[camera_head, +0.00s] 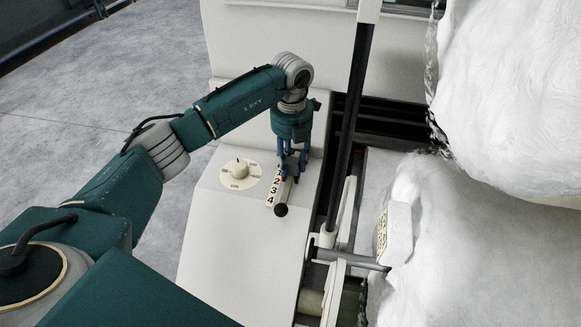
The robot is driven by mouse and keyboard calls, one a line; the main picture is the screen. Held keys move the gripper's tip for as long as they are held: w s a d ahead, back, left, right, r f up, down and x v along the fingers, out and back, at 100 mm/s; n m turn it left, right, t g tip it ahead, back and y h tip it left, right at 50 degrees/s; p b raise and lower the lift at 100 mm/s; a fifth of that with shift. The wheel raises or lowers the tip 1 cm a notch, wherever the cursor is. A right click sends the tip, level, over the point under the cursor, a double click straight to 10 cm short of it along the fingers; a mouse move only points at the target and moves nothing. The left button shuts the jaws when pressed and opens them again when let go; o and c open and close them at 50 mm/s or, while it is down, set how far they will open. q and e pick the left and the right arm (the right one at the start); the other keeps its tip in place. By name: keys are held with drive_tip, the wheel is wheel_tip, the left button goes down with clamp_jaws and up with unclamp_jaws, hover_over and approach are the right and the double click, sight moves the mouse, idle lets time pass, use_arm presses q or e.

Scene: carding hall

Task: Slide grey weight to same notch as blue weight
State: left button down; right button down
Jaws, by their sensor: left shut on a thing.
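My left gripper (291,174) points down at the top end of a short white strip with black numerals (272,189), of which 2, 3 and 4 can be read. It is shut on a small part at the strip, mostly hidden by the fingers; its colour and shape cannot be told. A black ball (281,210) sits at the strip's lower end, apart from the fingers. I cannot make out a grey weight or a blue weight for certain. My right gripper is not in view.
A round dial with a knob (240,173) lies left of the strip on the cream machine cover (228,245). A dark upright bar (350,110) stands close right of my gripper. White fibre masses (505,90) fill the right side. The cover's lower part is clear.

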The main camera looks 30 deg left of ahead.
sight(292, 162)
use_arm(q)
drive_tip(key=shift+s+d, duration=0.15)
drive_tip(key=shift+s, duration=0.15)
drive_tip(key=c, duration=1.3)
unclamp_jaws()
drive_tip(key=shift+s+r, duration=0.1)
drive_tip(key=shift+o, duration=0.5)
drive_tip(key=shift+w, duration=0.2)
wheel_tip(292, 162, up, 12)
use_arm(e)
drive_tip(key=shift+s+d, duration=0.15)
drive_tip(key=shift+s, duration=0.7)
use_arm(q)
drive_tip(key=shift+f, duration=0.2)
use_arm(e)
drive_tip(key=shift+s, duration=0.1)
